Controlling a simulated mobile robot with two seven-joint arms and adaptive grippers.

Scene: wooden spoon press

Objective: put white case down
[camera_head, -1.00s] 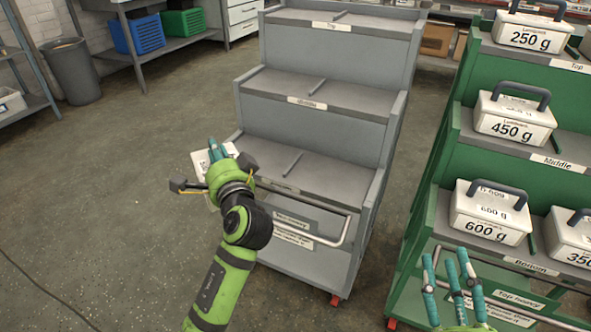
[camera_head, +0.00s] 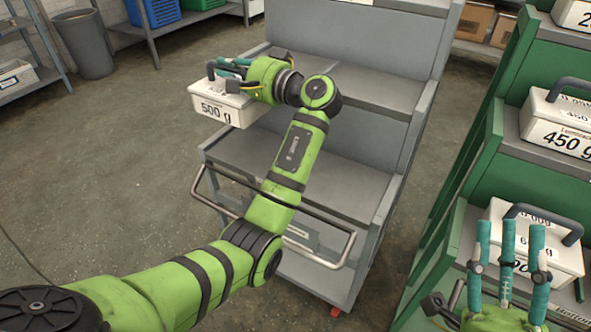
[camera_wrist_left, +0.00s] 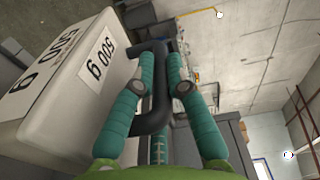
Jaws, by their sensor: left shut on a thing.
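A white case (camera_head: 222,108) labelled 500 g hangs in the air at the left side of the grey stepped cart (camera_head: 400,125). My left gripper (camera_head: 230,68) is shut on its dark handle. The left wrist view shows the case (camera_wrist_left: 55,95) close up, with the teal fingers of the left gripper (camera_wrist_left: 163,70) around the handle. No surface is seen touching the case's underside. My right gripper (camera_head: 510,235) is at the lower right, its teal fingers spread and empty, in front of a white case on the green rack.
The grey cart's lower shelf (camera_head: 330,178) and middle shelf (camera_head: 350,85) look bare where visible; my left arm crosses in front. A metal handle bar (camera_head: 318,258) runs along the cart's front. The green rack (camera_head: 470,130) holds several white cases, one a 450 g case (camera_head: 558,125).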

